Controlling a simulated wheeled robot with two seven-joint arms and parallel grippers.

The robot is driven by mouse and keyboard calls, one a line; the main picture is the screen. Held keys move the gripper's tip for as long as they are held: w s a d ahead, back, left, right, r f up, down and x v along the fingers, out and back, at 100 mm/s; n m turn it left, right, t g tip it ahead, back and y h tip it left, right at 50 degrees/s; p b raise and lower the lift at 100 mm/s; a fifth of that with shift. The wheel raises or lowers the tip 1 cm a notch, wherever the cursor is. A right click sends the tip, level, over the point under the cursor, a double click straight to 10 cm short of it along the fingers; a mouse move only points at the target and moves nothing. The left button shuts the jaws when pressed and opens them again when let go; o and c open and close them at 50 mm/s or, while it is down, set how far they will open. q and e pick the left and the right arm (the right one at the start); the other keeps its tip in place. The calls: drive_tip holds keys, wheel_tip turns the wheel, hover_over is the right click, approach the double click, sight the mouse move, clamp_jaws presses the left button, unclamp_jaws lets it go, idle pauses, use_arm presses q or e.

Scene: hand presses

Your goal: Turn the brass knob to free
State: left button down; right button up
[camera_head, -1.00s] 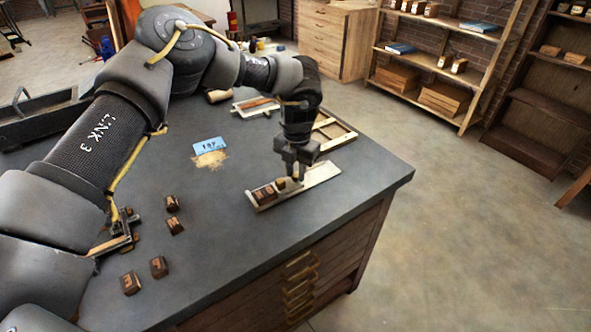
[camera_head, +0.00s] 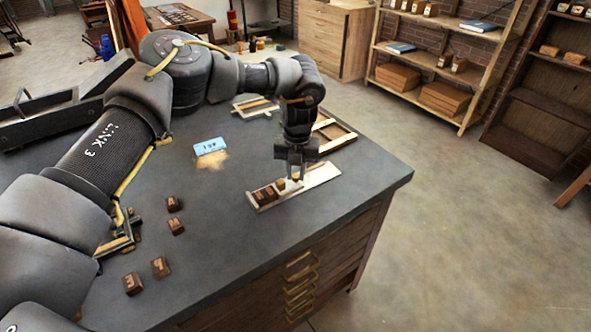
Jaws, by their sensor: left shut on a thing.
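A long pale metal composing stick (camera_head: 322,175) lies near the right side of the dark bench top. Dark wooden type blocks (camera_head: 264,195) sit in its left end. A pale slider (camera_head: 291,186) stands across it, with a small brass-coloured piece (camera_head: 281,183) beside its left side. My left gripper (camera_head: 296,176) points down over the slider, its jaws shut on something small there. That spot fits the brass knob, but the fingers mostly hide it, and its turn cannot be read. My right gripper is not in view.
Several loose type blocks (camera_head: 161,267) lie on the bench (camera_head: 225,235) at the front left. A blue card (camera_head: 210,146) lies mid-bench. A wooden frame (camera_head: 333,137) lies behind the stick. Bare bench top lies in front of the stick.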

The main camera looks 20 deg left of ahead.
sight(296, 175)
use_arm(q)
drive_tip(key=n, duration=0.3)
drive_tip(key=shift+n+p, duration=0.35)
drive_tip(key=shift+n, duration=0.05)
drive_tip(key=n+p, duration=0.1)
drive_tip(key=n, duration=0.1)
drive_tip(key=shift+r+n, duration=0.1)
drive_tip(key=shift+n, duration=0.2)
drive_tip(key=n+p, duration=0.2)
drive_tip(key=n, duration=0.1)
drive_tip(key=shift+r, duration=0.1)
drive_tip(key=shift+n+p, duration=1.2)
drive_tip(key=shift+n, duration=0.5)
drive_tip(key=shift+w, duration=0.1)
drive_tip(key=c, duration=1.3)
unclamp_jaws()
drive_tip(key=shift+f, duration=0.2)
wheel_tip(296, 175, up, 11)
drive_tip(key=shift+w+f+b, duration=0.1)
drive_tip(key=shift+w+b, duration=0.05)
drive_tip(key=shift+b, duration=0.25)
